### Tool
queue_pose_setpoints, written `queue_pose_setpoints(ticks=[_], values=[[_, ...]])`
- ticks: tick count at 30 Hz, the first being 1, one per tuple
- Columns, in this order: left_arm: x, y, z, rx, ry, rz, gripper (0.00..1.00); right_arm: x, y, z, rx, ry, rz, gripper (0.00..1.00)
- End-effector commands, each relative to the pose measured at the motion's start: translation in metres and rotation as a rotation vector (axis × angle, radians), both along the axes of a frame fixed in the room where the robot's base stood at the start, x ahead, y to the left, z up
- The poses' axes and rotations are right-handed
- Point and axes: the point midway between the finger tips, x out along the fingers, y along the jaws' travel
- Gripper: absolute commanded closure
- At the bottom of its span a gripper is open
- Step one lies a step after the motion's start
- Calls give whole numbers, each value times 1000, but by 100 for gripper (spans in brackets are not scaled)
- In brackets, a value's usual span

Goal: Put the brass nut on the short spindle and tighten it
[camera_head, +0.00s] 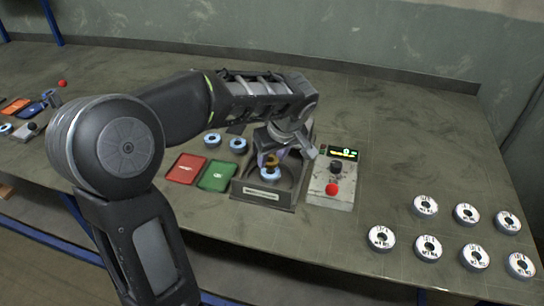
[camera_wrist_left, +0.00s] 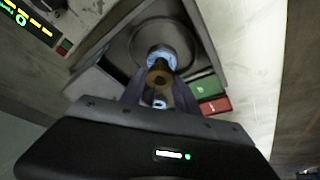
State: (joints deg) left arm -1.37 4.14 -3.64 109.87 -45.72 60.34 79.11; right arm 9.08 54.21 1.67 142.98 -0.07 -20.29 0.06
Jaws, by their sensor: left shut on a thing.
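The brass nut (camera_head: 271,160) sits between the fingers of my left gripper (camera_head: 272,156), inside the grey open-topped fixture (camera_head: 262,197). My left gripper is shut on the nut. In the left wrist view the nut (camera_wrist_left: 159,77) shows between the two fingertips (camera_wrist_left: 159,86), over a pale blue-and-white disc (camera_wrist_left: 161,56) in the round recess of the fixture (camera_wrist_left: 195,25). The short spindle is hidden by the nut and gripper, so I cannot tell whether the nut is on its thread. My right gripper is not in view.
A control box (camera_head: 318,196) with a lit display (camera_head: 344,153) and red button (camera_head: 331,190) stands right of the fixture. Red (camera_head: 186,168) and green (camera_head: 217,176) pads lie left. Several labelled discs (camera_head: 428,248) lie at right. The table behind them is clear.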

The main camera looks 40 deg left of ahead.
Motion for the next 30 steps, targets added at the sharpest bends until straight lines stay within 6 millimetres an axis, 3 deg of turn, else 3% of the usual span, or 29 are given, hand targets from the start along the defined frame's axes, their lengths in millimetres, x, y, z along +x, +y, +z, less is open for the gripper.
queue_pose_setpoints(ticks=[30], values=[[0,0,-7,0,-1,0,100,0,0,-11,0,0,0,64]])
